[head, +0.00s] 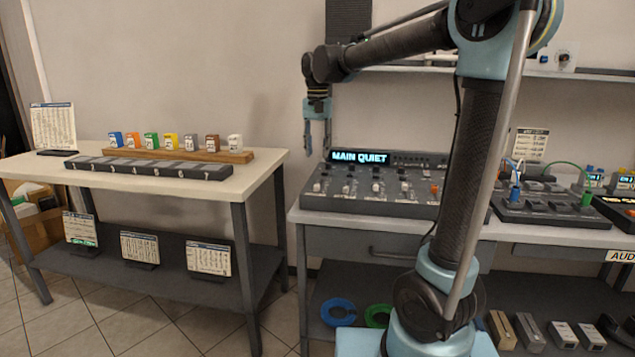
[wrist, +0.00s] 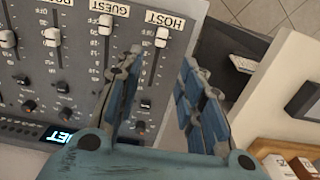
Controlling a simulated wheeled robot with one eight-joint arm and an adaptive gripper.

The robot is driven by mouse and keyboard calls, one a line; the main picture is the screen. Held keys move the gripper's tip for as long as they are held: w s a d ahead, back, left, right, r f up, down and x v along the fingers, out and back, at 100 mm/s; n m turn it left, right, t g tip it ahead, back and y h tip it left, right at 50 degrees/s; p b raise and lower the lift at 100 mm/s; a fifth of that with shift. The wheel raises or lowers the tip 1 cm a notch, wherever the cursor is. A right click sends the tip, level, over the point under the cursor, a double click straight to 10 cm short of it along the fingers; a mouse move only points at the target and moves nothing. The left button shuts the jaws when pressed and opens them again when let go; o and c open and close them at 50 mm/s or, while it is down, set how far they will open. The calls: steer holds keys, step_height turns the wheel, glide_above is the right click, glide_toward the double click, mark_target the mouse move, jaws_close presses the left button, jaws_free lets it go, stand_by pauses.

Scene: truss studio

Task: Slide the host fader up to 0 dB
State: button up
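The host fader's white cap (wrist: 162,37) sits close to the upside-down HOST label (wrist: 165,20), at the label end of its slot, in the wrist view. The slot runs from the cap toward the display end. In the head view the host cap (head: 317,187) is leftmost on the grey mixer (head: 370,205). My gripper (head: 317,148) hangs above the mixer's left end, fingers pointing down. In the wrist view my gripper (wrist: 160,65) is open and empty, its fingers spread to either side of the host strip. Whether a finger touches the panel is unclear.
The guest fader (wrist: 105,27) stands beside the host strip. The lit display (head: 359,157) reads MAIN QUIET. Another console (head: 545,205) with cables stands to the right. A side table (head: 130,178) with coloured blocks is at left, across a gap.

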mark_target(317, 188)
step_height(317, 188, down, 11)
steer(key=shift+f, duration=0.1)
stand_by(0.3)
jaws_close()
